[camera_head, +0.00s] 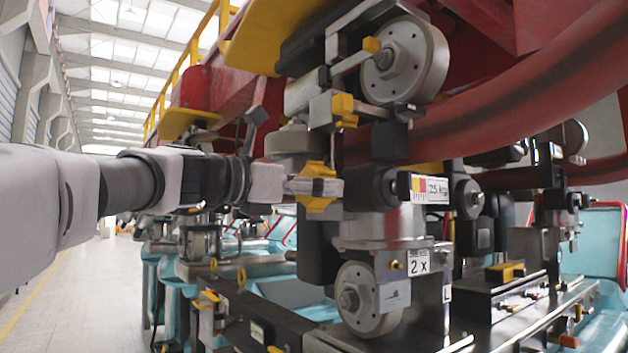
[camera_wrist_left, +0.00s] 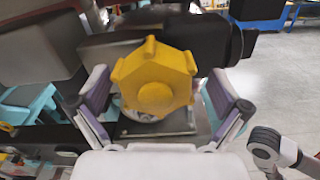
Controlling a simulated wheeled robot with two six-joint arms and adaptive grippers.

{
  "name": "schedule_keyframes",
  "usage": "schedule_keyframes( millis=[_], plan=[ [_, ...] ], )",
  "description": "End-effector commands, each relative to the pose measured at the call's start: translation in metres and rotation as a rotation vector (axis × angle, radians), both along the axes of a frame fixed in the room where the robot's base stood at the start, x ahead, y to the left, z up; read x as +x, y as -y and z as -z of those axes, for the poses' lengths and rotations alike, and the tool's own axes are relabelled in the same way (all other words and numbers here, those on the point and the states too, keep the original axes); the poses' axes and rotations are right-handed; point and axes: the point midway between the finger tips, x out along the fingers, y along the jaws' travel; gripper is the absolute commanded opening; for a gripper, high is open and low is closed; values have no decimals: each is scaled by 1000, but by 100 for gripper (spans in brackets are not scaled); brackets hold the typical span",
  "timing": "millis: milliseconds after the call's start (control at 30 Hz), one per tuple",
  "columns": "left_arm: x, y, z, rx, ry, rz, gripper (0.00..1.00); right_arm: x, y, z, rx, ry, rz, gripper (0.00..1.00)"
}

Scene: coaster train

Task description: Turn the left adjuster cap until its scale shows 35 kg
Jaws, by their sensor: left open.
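The yellow lobed adjuster cap (camera_head: 316,204) sits at the left end of a dark adjuster housing in the head view. It faces the camera in the left wrist view (camera_wrist_left: 155,78). A scale plate (camera_head: 437,190) right of the housing appears to read 25 kg, with a red and yellow mark at its left end. My left gripper (camera_head: 314,187) is at the cap, its fingers partly covering it. In the left wrist view my left gripper (camera_wrist_left: 160,103) is open, with one finger on each side of the cap and visible gaps.
A large upper wheel (camera_head: 405,60) and a lower wheel (camera_head: 368,299) flank the adjuster, close to a thick red rail (camera_head: 500,95). A label plate marked 2x (camera_head: 418,262) hangs below. Open floor (camera_head: 75,290) lies at the left.

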Motion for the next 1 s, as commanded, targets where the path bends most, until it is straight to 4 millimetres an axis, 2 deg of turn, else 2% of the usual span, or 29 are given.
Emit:
schedule_keyframes(
  millis=[67,100,233,267,667,1000],
  plan=[
    [0,0,1,0,-1,0,100,0,0,1,0,0,0,40],
    [0,0,1,0,-1,0,93,0,0,1,0,0,0,40],
    [0,-1,1,0,-1,-1,47,0,0,1,0,0,0,40],
    [0,-1,1,-1,-2,-1,41,0,0,1,0,0,0,40],
    [0,-1,1,16,22,-1,41,0,0,3,0,0,0,40],
    [0,-1,2,124,174,-2,41,0,0,15,0,0,0,40]
  ],
)
